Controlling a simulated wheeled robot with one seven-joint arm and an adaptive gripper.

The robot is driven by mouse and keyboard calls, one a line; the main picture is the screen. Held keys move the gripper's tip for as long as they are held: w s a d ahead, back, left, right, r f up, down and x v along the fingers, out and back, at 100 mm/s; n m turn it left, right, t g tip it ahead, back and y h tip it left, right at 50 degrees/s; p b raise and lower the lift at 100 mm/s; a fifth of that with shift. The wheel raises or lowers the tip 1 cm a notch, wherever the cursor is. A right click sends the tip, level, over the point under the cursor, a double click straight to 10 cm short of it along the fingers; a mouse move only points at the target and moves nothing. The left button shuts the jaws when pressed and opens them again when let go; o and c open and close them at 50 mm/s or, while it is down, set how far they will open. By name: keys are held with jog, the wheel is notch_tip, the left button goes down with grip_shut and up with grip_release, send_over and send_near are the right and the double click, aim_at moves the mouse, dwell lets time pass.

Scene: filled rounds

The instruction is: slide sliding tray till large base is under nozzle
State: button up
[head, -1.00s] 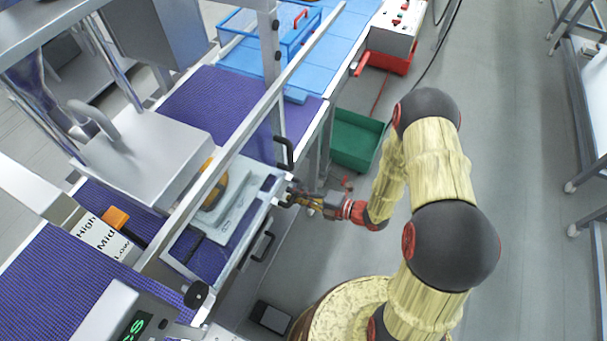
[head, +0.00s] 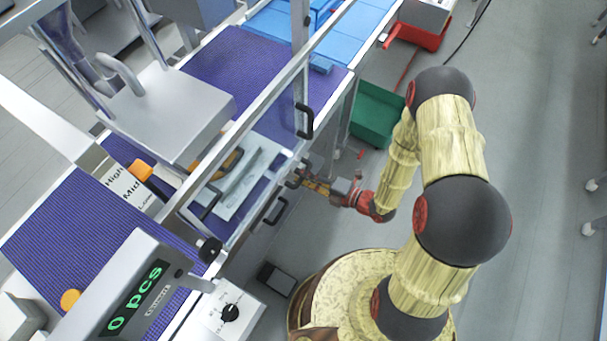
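The sliding tray (head: 247,182) is a pale grey plate inside the frame of the machine, seen partly through a clear panel. A yellow and dark piece (head: 230,160), perhaps a base, is on it near the steel box; its size is hard to judge. My gripper (head: 297,179) is at the right edge of the tray, at a dark handle there. The fingers are small and dark against it, so whether they are closed on it is unclear. The nozzle is not visible; the large steel box (head: 170,112) hides the area beneath it.
Black handles stand on the panels above (head: 305,121) and below (head: 275,211) my gripper. A metal rail (head: 245,113) crosses over the tray. A purple belt (head: 75,225) lies at lower left, with a "0 pcs" display (head: 135,298). A green bin (head: 375,115) is behind the arm.

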jog(key=o, duration=0.3)
jog(key=v, duration=1.2)
dwell(0.3)
dwell(0.6)
